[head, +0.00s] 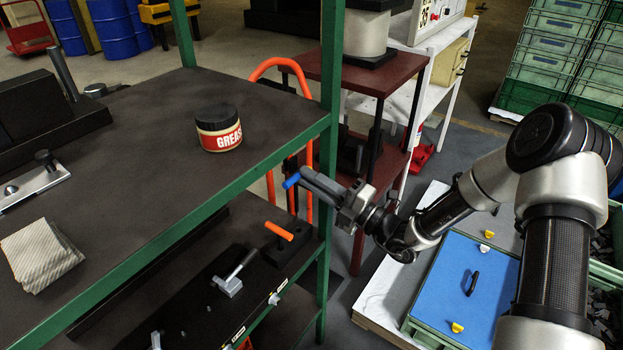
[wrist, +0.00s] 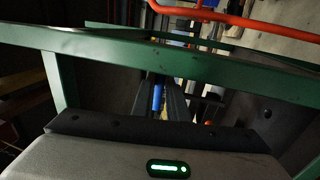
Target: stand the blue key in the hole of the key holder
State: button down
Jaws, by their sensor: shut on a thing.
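My gripper (head: 299,179) is shut on the blue key (head: 291,181) just outside the green post of the shelf rack. The key's blue end sticks out past the fingertips, and its lower part is hidden. In the wrist view the blue key (wrist: 157,98) shows as a blue strip between the dark fingers of my gripper (wrist: 165,95). On the lower shelf, below my gripper, a black block (head: 275,253) carries an orange-handled piece (head: 279,231). I cannot tell whether this block is the key holder, and no empty hole is clear.
The green-framed rack has a dark upper shelf (head: 140,150) with a grease jar (head: 218,128) and a folded cloth (head: 41,256). A steel clamp (head: 231,281) sits on the lower shelf. A green frame bar (wrist: 190,60) crosses the wrist view. A red-brown stand (head: 400,70) is behind my gripper.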

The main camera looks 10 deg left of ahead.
jog(key=shift+w+d+r+p, duration=0.1)
jog(key=shift+r+p, duration=0.05)
jog(key=shift+p, duration=0.15)
notch_tip(320, 180, down, 6)
jog(key=b, duration=0.3)
jog(key=shift+p, duration=0.55)
dwell(1.8)
jog(key=shift+f+b, duration=1.6)
jog(key=shift+f, duration=1.35)
jog(key=c, duration=1.7)
grip_release()
jog(key=shift+o, duration=0.2)
jog(key=p+v, duration=0.1)
jog(key=v, duration=1.6)
jog(key=shift+d, duration=0.15)
